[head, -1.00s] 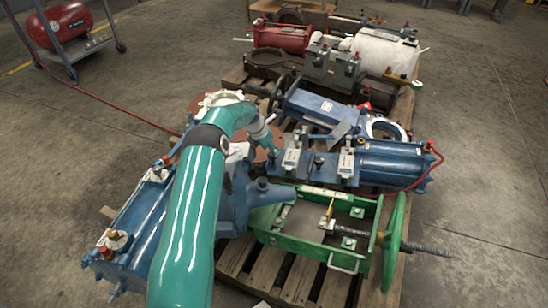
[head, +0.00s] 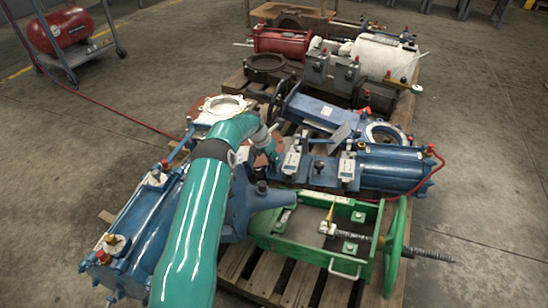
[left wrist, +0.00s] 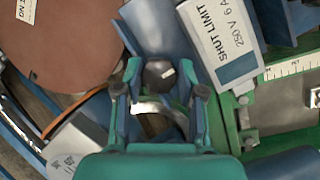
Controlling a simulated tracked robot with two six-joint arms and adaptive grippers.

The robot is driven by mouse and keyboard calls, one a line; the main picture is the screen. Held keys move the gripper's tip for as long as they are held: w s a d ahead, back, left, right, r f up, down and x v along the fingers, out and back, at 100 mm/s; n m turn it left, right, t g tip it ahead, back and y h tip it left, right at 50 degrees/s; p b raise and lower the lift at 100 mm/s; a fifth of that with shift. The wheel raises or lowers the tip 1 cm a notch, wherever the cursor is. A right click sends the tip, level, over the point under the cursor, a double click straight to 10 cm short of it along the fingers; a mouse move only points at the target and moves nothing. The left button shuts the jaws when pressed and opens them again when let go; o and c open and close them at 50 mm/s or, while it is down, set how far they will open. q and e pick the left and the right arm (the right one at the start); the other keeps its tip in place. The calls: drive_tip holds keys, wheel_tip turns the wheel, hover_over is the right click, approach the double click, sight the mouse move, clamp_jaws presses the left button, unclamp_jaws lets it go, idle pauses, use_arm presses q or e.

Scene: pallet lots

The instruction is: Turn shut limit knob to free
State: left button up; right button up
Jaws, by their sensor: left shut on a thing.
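My left gripper (left wrist: 162,80) is shut on the shut limit knob (left wrist: 157,74), a small dark knob with a pale mark on top. Its two green fingers sit on either side of it in the left wrist view. In the head view my left gripper (head: 275,155) is low over the blue actuator assembly, beside a pale switch box (head: 291,163). I cannot make out the held knob there. My right gripper is not in view.
A green frame (head: 345,268) with a handwheel (head: 397,245) stands at the front right of the wooden pallet. A blue cylinder (head: 392,168) lies behind it. A reddish disc (left wrist: 70,40) is left of the knob. Floor is clear on the right.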

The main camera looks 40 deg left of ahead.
use_arm(q)
drive_tip(key=n+p, duration=0.2)
drive_tip(key=p, duration=0.1)
drive_tip(key=shift+r+y, duration=0.25)
drive_tip(key=shift+y, duration=0.15)
drive_tip(key=shift+f+n+y+p, duration=0.2)
drive_tip(key=shift+n+y+p, duration=0.35)
drive_tip(key=shift+n, duration=0.75)
drive_tip(key=o, duration=0.8)
drive_tip(key=shift+o, duration=0.2)
drive_tip(key=a+v, duration=0.1)
drive_tip(key=v, duration=0.6)
drive_tip(key=shift+d+r, duration=0.2)
drive_tip(key=shift+d, duration=0.2)
